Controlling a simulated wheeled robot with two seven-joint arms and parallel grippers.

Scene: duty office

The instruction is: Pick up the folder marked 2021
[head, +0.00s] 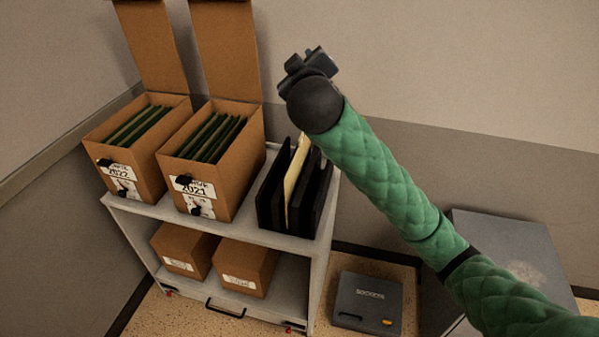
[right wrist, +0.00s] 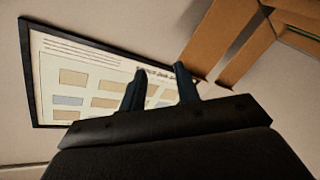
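An open cardboard box marked 2021 (head: 239,172) stands on the cart's top shelf with several green folders (head: 211,137) upright in it. I cannot read a year on any single folder. A similar box (head: 150,178), its label seeming to read 2022, stands to its left, also with green folders (head: 138,127). My right gripper (head: 309,58) is raised in front of the wall, up and right of the 2021 box. In the right wrist view its two fingers (right wrist: 159,79) are apart with nothing between them. My left gripper is out of view.
A black file holder (head: 270,203) with a cream folder (head: 297,178) stands right of the boxes on the cart (head: 245,234). Two closed boxes sit on the lower shelf. A grey case (head: 366,302) lies on the floor. Raised box flaps (head: 226,50) stand behind. A framed board (right wrist: 90,85) hangs nearby.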

